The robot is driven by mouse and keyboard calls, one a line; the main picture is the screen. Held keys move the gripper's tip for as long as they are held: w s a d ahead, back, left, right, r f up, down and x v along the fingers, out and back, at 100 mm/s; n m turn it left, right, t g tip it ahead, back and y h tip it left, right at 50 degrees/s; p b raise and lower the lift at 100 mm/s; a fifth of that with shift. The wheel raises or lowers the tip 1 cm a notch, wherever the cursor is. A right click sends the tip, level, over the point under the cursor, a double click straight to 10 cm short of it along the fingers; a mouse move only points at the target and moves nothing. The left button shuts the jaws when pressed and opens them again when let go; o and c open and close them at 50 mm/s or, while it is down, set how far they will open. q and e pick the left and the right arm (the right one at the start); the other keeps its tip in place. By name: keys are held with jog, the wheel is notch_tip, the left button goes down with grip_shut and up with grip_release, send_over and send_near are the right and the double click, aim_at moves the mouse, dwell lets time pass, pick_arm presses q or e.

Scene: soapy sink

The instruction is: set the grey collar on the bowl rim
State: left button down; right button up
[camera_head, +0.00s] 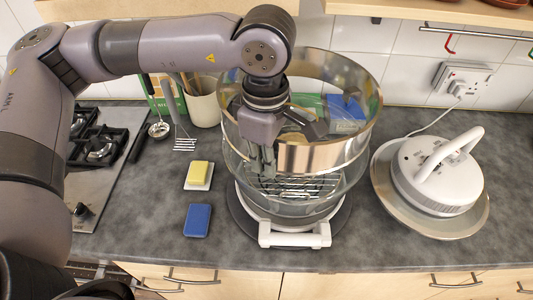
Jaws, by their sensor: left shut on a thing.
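The grey collar (318,158) is a wide, shiny metal ring above the glass bowl (300,205), which stands in a white base with a wire rack inside. My left gripper (263,168) reaches down at the collar's left front and is shut on its wall. The collar overlaps the bowl's upper part in the picture. I cannot tell whether its lower edge touches the bowl rim all round. The gripper hides part of the collar's wall. My right gripper is not in view.
A white lid with a handle (437,172) lies on a round plate at the right, its cord running to a wall socket (462,82). A yellow sponge (199,173) and a blue sponge (197,220) lie left of the bowl. A utensil pot (203,102) stands behind; a hob (100,160) is left.

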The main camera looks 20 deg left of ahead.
pick_arm(q)
jog(key=shift+w+f, duration=0.1)
jog(key=shift+f, duration=0.4)
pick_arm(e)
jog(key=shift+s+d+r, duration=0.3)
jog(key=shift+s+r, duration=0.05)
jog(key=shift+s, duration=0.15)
pick_arm(q)
jog(key=shift+f, duration=0.1)
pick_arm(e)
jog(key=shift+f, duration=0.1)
pick_arm(q)
jog(key=shift+f+b, duration=0.55)
jog(key=shift+b, duration=0.4)
jog(key=c, duration=1.7)
grip_release()
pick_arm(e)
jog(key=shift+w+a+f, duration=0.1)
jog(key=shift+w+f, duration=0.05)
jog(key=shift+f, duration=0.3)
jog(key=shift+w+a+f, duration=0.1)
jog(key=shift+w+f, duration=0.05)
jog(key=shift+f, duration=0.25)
pick_arm(q)
jog(key=shift+r, duration=0.1)
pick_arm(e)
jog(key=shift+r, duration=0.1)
